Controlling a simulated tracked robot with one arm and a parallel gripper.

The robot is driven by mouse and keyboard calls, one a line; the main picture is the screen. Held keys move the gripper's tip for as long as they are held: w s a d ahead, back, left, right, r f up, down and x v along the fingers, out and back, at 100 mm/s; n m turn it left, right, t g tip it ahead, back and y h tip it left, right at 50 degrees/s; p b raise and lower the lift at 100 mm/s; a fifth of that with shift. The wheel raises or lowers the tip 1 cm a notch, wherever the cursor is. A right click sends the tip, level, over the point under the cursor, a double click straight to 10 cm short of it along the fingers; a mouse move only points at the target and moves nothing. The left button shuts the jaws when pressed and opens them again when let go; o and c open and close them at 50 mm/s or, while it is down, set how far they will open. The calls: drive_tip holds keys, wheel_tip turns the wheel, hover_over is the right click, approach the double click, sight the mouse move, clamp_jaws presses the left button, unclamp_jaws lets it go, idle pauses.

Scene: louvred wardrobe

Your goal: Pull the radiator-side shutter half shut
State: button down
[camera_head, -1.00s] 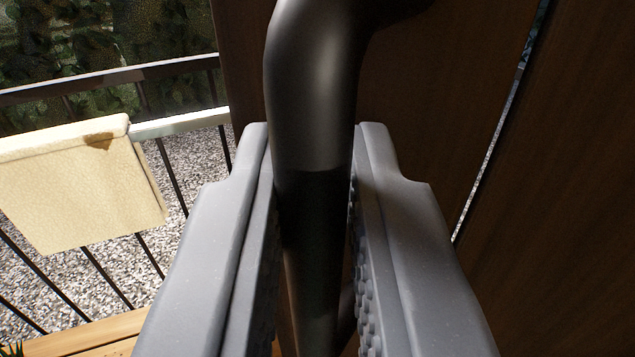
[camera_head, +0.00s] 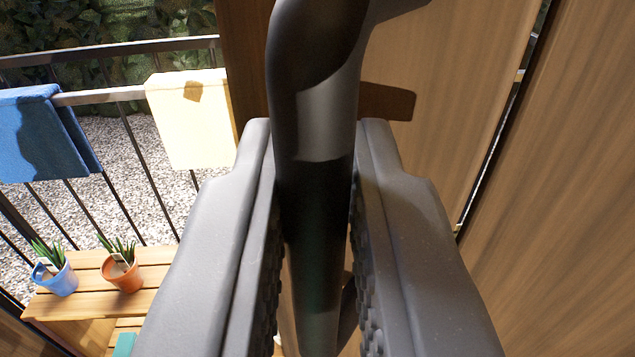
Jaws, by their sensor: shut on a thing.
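My gripper (camera_head: 315,150) is shut on a dark, thick, curved handle (camera_head: 316,125) that runs down between its two grey fingers. The handle bends to the right at the top, over a brown wooden panel (camera_head: 450,90), which seems to be the shutter it belongs to. A second wooden panel (camera_head: 570,190) stands at the right, with a narrow slanting gap between the two. The fingers hide the lower part of the first panel. No radiator shows.
At the left are a metal railing (camera_head: 120,92) with a blue towel (camera_head: 40,130) and a cream towel (camera_head: 190,120). Below is a slatted wooden bench (camera_head: 90,300) with a blue pot (camera_head: 55,278) and an orange pot (camera_head: 122,274). Gravel lies beyond the railing.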

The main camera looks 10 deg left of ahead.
drive_tip(key=shift+f, duration=0.15)
drive_tip(key=c, duration=1.8)
unclamp_jaws()
drive_tip(key=shift+s, duration=0.15)
drive_tip(key=shift+s+r, duration=0.2)
drive_tip(key=shift+s, duration=0.05)
drive_tip(key=s+d, duration=0.1)
drive_tip(key=s, duration=1.2)
drive_tip(key=shift+s+d+b, duration=0.2)
drive_tip(key=shift+d+b, duration=0.2)
